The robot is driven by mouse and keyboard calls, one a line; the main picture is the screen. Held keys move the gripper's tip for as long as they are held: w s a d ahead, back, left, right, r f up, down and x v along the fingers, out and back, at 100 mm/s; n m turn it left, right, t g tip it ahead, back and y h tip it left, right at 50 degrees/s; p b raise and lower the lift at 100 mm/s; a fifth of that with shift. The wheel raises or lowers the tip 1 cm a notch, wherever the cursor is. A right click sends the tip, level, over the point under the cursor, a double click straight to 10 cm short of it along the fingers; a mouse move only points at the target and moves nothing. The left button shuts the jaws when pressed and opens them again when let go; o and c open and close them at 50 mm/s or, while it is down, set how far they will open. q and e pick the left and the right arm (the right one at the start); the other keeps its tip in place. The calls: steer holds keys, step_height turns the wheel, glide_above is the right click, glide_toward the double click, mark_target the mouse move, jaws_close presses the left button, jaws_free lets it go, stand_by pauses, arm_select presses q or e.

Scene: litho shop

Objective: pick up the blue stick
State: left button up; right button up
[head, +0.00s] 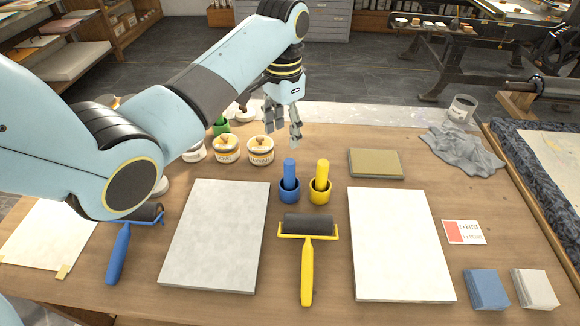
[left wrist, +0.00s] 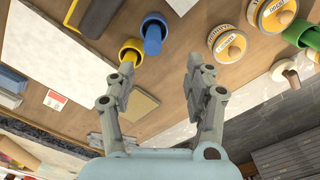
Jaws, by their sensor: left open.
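The blue stick (head: 290,172) stands upright in a small blue cup (head: 289,191) in the middle of the table. It also shows in the left wrist view (left wrist: 153,37), seen from above at an angle, in its cup beyond the fingertips. My left gripper (head: 283,134) is open and empty, above and behind the blue stick in the head view. In the left wrist view its two fingers (left wrist: 159,75) are apart, with nothing between them. My right gripper is not in view.
A yellow stick (head: 322,173) stands in a yellow cup (head: 320,191) right beside the blue one. Labelled jars (head: 261,150) stand behind to the left. A yellow roller (head: 307,260), a grey slab (head: 215,240) and a white slab (head: 400,240) lie in front.

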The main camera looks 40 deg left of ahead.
mark_target(290, 162)
arm_select(q)
steer(key=f, duration=0.4)
steer(key=shift+s+d, duration=0.2)
steer(key=shift+s, duration=0.05)
steer(key=shift+w+f, duration=0.1)
steer(key=shift+f, duration=0.15)
steer(key=f, duration=0.2)
steer(key=d+f, duration=0.1)
steer(key=f, duration=0.1)
steer(key=shift+w+f, duration=0.15)
steer(key=shift+f, duration=0.35)
steer(key=shift+a, duration=0.1)
jaws_close()
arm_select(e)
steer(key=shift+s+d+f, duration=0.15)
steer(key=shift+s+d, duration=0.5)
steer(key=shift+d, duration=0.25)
